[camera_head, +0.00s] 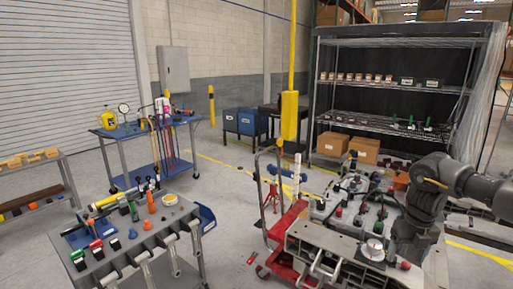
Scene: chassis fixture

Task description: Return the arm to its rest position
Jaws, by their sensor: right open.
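My right arm (428,195) comes in from the right edge, dark grey, bent at the elbow and pointing down. My right gripper (400,258) is at its lower end, low over the right side of the chassis fixture (300,232). It is open, and I see nothing held in it; its fingers are small and partly lost among the dark parts. A white round part (374,248) sits on the fixture just left of the gripper. My left gripper is not in view.
A grey tool cart (150,238) with colored tools stands front left. A blue-topped cart (150,128) stands behind it. A wire shelf (390,85) with boxes is at the back right. A red lift (285,232) is beside the fixture.

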